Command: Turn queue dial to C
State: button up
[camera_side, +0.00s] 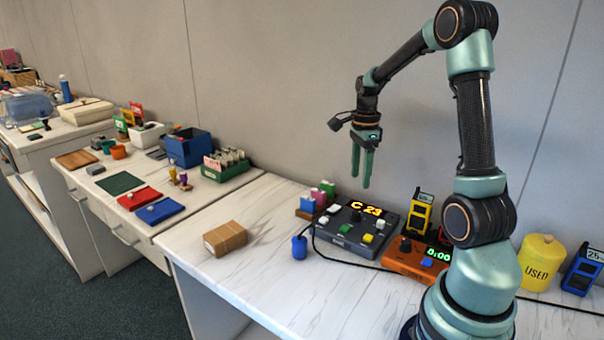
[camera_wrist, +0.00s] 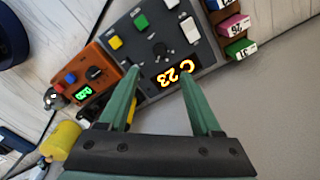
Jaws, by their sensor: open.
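The queue console (camera_side: 342,238) is a dark grey box on the white counter, with a lit orange display (camera_side: 367,209) reading "C 23". A dark dial (camera_side: 356,217) sits on its top face, with white, green and yellow buttons around it. The console (camera_wrist: 200,42) and the dial (camera_wrist: 160,49) also show in the wrist view, the display (camera_wrist: 176,72) nearest my fingers. My gripper (camera_side: 362,185) is open and empty, pointing down above the back of the console, apart from it. Its two green fingers (camera_wrist: 158,98) show spread in the wrist view.
An orange timer box (camera_side: 415,262) reading 0:00 stands right of the console. Coloured blocks (camera_side: 324,192) stand close behind its left side. A yellow "USED" canister (camera_side: 541,265) and blue device (camera_side: 583,270) are further right. A cardboard box (camera_side: 225,239) lies left; the counter around it is clear.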

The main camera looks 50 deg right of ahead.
aim_at(357, 211)
jog(key=shift+r, duration=0.5)
jog(key=w+d+n+g+y, duration=0.3)
jog(key=w+d+n, duration=0.1)
jog(key=n, duration=1.3)
jog(key=x, duration=1.3)
jog(key=shift+s+a, duration=0.15)
jog(key=shift+a, duration=0.05)
jog(key=shift+r, duration=0.1)
grip_shut()
